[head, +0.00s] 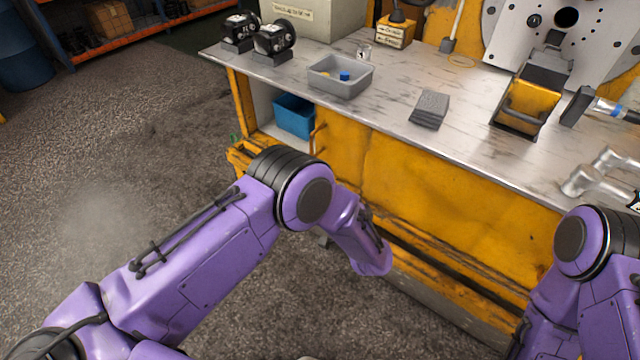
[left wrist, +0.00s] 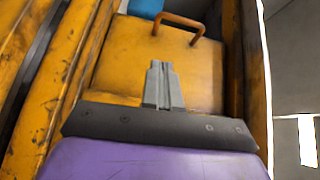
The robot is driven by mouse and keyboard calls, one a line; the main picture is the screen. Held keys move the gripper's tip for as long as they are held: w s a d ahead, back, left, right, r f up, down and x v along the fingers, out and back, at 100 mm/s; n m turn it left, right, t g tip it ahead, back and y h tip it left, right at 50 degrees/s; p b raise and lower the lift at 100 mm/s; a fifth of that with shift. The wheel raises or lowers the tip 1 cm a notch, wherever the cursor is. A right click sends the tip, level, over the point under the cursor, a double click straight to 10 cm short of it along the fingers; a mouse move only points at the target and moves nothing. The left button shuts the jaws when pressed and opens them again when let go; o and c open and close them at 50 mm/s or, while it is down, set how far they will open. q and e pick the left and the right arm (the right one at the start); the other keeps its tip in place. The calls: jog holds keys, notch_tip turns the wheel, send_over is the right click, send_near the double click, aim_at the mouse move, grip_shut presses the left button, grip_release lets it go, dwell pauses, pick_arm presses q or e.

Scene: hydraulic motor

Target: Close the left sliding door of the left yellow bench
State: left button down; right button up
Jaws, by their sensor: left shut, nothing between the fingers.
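The yellow bench (head: 381,136) has a grey worktop. Its front opening at the left end shows a blue bin (head: 293,116) inside. A yellow sliding door panel (head: 345,160) stands right of this opening, its orange handle (head: 318,132) near the opening's edge. In the left wrist view the handle (left wrist: 180,27) shows above my left gripper (left wrist: 164,72). The gripper's fingers are shut and empty, in front of the yellow panel (left wrist: 200,75), below the handle; contact cannot be told. In the head view my left forearm hides the gripper. My right gripper is out of view.
On the worktop stand a grey tray (head: 341,87), dark pump-like parts (head: 273,42), a dark block stack (head: 430,108) and a yellow device (head: 530,98). Orange shelving (head: 130,32) stands at the back left. The floor left of the bench is clear.

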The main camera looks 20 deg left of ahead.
pick_arm(q)
jog(key=s+a+b+x, duration=0.1)
jog(key=b+x, duration=0.1)
jog(key=x, duration=1)
jog(key=shift+a+r+y, duration=0.2)
jog(key=shift+a+y, duration=0.1)
jog(key=shift+a, duration=0.25)
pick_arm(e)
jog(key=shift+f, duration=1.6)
pick_arm(q)
jog(key=shift+w, duration=0.1)
